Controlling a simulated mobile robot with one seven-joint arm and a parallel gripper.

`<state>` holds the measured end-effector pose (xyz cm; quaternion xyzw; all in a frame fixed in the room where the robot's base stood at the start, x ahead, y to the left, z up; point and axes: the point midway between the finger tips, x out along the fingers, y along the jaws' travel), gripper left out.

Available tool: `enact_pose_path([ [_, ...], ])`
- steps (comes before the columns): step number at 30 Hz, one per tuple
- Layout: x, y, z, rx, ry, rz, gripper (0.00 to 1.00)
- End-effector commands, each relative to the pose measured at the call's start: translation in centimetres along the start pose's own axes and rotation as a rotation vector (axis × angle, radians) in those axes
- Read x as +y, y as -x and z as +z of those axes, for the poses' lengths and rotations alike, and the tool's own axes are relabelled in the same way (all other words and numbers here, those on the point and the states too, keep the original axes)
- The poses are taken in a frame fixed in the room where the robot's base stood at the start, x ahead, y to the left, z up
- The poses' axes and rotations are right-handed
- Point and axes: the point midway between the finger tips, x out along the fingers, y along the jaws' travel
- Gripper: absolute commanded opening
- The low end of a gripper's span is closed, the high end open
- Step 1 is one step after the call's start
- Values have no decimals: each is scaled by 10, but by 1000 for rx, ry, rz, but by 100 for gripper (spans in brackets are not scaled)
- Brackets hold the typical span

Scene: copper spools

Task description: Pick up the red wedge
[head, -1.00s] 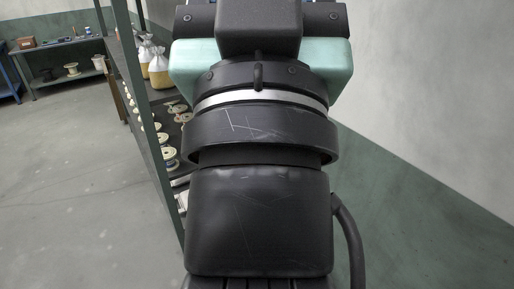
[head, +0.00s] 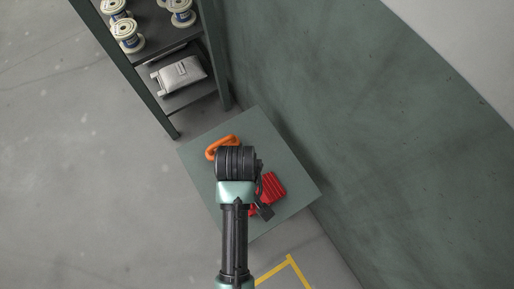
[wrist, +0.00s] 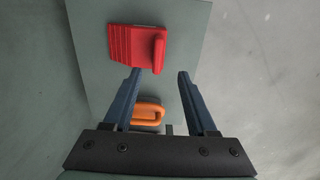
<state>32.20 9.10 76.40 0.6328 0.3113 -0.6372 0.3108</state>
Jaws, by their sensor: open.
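The red wedge (wrist: 135,44) has a ribbed block and a raised loop-like handle on one side. It lies on a grey-green square table top (head: 290,170). In the head view the wedge (head: 271,187) is partly hidden by my arm. My gripper (wrist: 159,72) is open and empty in the wrist view, its two dark blue fingers apart. The wedge lies beyond the fingertips, mostly to the left, with its handle nearest the gap between them. In the head view my gripper's fingers cannot be clearly made out.
An orange handle-shaped object (wrist: 149,113) lies on the same table top; the head view shows it too (head: 222,146). A dark shelf (head: 138,61) with spools and a silvery packet (head: 181,75) stands beside the table. A green-and-white wall (head: 330,100) is close on the right.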

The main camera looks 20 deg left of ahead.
Motion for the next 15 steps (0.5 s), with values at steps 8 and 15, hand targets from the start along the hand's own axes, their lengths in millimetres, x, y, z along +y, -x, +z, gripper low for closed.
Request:
enact_pose_path([
  [8,0,-53,-1,0,-1,0,57],
  [15,2,-70,-2,4,-2,2,57],
])
